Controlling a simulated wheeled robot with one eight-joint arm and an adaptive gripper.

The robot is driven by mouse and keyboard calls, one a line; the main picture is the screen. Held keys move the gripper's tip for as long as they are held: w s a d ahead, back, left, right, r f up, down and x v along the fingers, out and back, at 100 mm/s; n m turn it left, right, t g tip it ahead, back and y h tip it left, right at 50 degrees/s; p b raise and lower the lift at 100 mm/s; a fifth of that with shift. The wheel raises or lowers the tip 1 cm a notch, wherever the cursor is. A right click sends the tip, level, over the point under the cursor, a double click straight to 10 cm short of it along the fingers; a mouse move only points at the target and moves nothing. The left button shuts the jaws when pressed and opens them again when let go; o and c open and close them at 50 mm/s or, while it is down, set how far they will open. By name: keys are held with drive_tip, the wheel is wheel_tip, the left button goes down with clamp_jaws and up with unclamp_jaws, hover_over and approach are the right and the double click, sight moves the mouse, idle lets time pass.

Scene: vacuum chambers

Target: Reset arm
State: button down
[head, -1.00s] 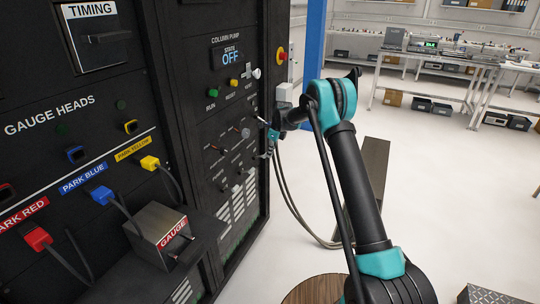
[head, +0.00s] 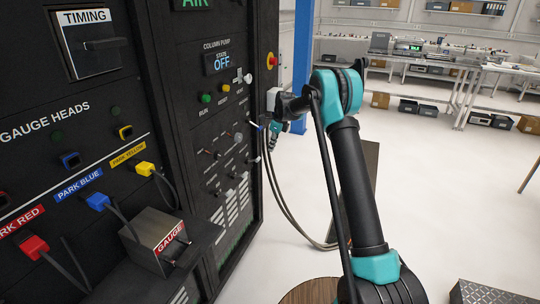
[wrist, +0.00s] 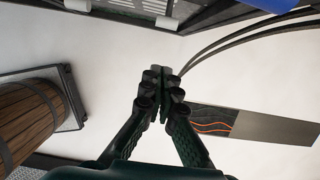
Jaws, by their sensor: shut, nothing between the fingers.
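My arm reaches up from the lower right of the head view and bends at its teal elbow toward the black rack (head: 225,150). My gripper (head: 272,145) hangs at the end of the arm, small and partly dark against the rack's right edge. In the wrist view my gripper (wrist: 162,72) has its two dark fingers together, with nothing between them. The pale floor (wrist: 105,50) lies beyond the fingertips. Whether the gripper touches the rack or the cables is hard to tell.
The rack carries knobs, a column pump display (head: 221,62) and plugged red (head: 34,247), blue (head: 97,201) and yellow (head: 145,168) connectors. A gauge box (head: 157,242) juts out. Cables (head: 290,215) hang beside the rack. A barrel (wrist: 28,115) stands on the floor. Workbenches are far off.

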drive_tip(key=shift+r, duration=0.55)
drive_tip(key=shift+s+d, duration=0.1)
drive_tip(key=s+d+r+n+t, duration=0.1)
drive_tip(key=s+d+r+n, duration=0.1)
drive_tip(key=s+d+n, duration=0.45)
drive_tip(key=s+d+r+n+h, duration=0.1)
drive_tip(key=s+d+r, duration=0.25)
drive_tip(key=s, duration=0.55)
drive_tip(key=s+d+r+n+t, duration=0.1)
drive_tip(key=s+d+r+n, duration=0.1)
drive_tip(key=s+d+n, duration=0.35)
drive_tip(key=s+d+f+n, duration=0.2)
drive_tip(key=s+d+n, duration=0.1)
drive_tip(key=s, duration=0.6)
drive_tip(key=s+d+f+n+h, duration=0.1)
drive_tip(key=s+d+f+n, duration=0.2)
drive_tip(key=s, duration=0.7)
drive_tip(key=s+d+f+n+t, duration=0.1)
drive_tip(key=s+d+f+n, duration=0.2)
drive_tip(key=s, duration=0.7)
drive_tip(key=shift+h, duration=0.3)
drive_tip(key=shift+s, duration=0.1)
